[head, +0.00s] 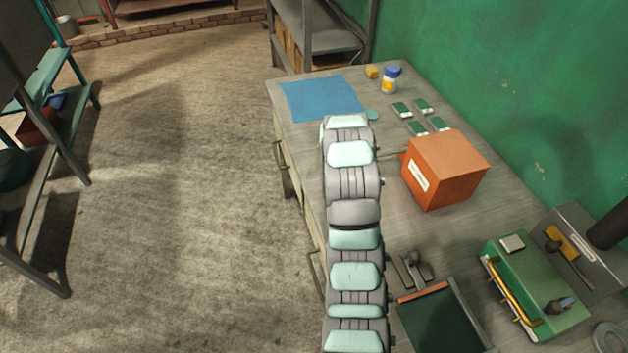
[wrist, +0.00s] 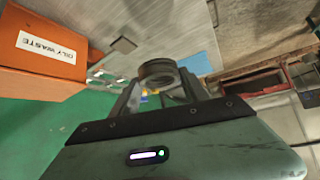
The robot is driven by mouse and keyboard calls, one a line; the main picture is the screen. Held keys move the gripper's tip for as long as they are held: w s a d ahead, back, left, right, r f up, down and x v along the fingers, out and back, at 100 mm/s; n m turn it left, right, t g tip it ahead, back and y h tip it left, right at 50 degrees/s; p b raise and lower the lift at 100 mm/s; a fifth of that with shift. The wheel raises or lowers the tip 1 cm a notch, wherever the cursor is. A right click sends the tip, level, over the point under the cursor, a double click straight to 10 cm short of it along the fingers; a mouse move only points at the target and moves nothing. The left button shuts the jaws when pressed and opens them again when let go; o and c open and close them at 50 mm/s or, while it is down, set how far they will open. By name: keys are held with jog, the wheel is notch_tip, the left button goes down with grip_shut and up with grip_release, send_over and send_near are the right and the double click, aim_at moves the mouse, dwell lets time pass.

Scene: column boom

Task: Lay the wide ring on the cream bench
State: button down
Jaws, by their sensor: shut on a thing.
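A dark grey wide ring (wrist: 158,72) shows at the tips of my gripper (wrist: 160,88) in the wrist view. My gripper is shut on it, with one finger on either side. The grey-topped bench with cream sides (head: 302,142) runs along the green wall in the head view. Its top (wrist: 172,30) also shows behind the ring in the wrist view. In the head view my own arm reaches over the bench and hides the gripper and the ring. I cannot tell how high the ring is above the bench top.
An orange box (head: 444,168) stands right of my arm, near several green cards (head: 402,109). A green case (head: 530,285) is nearer.

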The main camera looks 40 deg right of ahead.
jog(key=shift+w+f, duration=0.5)
jog(key=shift+w, duration=0.2)
jog(key=f, duration=1.4)
jog(key=shift+s+a+f, duration=0.1)
jog(key=shift+s+f, duration=0.05)
jog(key=shift+s, duration=0.05)
jog(key=shift+w+f, duration=0.15)
jog(key=shift+f, duration=2.2)
jog(key=shift+f+b, duration=0.15)
jog(key=shift+b, duration=0.15)
jog(key=c, duration=0.6)
grip_release()
jog(key=shift+o, duration=0.2)
jog(key=shift+s+a+r, duration=0.15)
jog(key=shift+s+r, duration=0.1)
jog(key=shift+r, duration=0.25)
jog(key=v, duration=1.1)
jog(key=shift+p, duration=0.35)
